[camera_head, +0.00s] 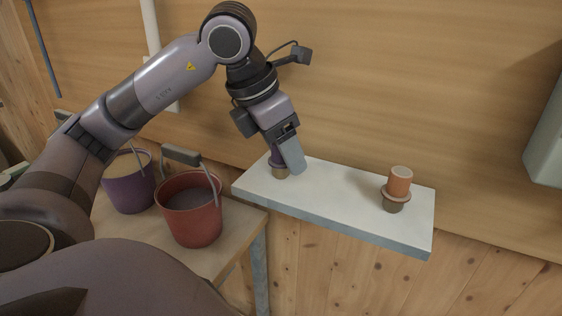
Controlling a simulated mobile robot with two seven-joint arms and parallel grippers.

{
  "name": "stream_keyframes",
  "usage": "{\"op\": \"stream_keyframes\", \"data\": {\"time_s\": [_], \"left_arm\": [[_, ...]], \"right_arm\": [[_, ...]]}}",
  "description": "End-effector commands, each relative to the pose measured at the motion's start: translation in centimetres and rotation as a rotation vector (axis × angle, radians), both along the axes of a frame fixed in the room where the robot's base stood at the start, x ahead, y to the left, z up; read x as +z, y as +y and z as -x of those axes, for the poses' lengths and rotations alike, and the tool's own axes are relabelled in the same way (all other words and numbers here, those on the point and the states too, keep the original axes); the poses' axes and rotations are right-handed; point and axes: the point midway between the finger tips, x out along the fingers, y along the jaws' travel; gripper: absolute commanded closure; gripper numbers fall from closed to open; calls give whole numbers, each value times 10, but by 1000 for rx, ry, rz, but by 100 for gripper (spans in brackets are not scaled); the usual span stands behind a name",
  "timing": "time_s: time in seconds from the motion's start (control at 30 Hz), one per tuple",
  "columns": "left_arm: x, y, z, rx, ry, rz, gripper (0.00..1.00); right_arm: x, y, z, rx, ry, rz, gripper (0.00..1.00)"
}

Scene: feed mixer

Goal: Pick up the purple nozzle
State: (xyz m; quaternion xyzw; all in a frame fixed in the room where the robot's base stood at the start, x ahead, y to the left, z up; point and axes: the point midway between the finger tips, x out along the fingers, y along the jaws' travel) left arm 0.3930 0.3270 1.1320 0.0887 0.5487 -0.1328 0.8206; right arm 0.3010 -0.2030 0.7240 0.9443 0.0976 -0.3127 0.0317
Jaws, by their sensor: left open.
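The purple nozzle (280,163) stands at the left end of a white shelf (335,192), with a tan lower part showing. My left gripper (284,160) comes down over it from above, its fingers pointing down at the nozzle. The jaws are open, and the near finger hides much of the nozzle. I cannot tell whether the fingers touch it. My right gripper is not in view.
An orange nozzle (399,184) stands upright on the shelf's right part. A red bucket (193,212) and a purple bucket (130,186) stand on a wooden table at left. The shelf's middle is clear. A wooden wall (420,80) rises behind.

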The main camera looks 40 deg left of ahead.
Motion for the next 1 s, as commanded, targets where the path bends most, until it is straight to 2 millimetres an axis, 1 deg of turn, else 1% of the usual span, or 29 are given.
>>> {"op": "stream_keyframes", "data": {"time_s": [0.07,0.27,0.37,0.4,0.43,0.67,0.77,0.87,1.0], "left_arm": [[-4,0,-1,0,1,-1,40],[-5,-1,-2,0,-1,-1,40],[-4,-1,-2,0,-1,0,69],[-4,-1,-2,0,-1,-1,82],[-4,-1,-2,0,-1,0,90],[-4,-1,-2,0,-2,1,91],[0,-1,-2,0,-3,1,91],[10,-2,-2,-3,-5,3,91],[36,-2,-3,-1,-6,3,91]], "right_arm": [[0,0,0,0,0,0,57],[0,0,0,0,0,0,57],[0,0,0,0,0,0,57],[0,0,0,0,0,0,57],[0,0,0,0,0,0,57],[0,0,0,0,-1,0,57],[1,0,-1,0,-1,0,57],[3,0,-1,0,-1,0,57],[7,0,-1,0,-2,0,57]]}}
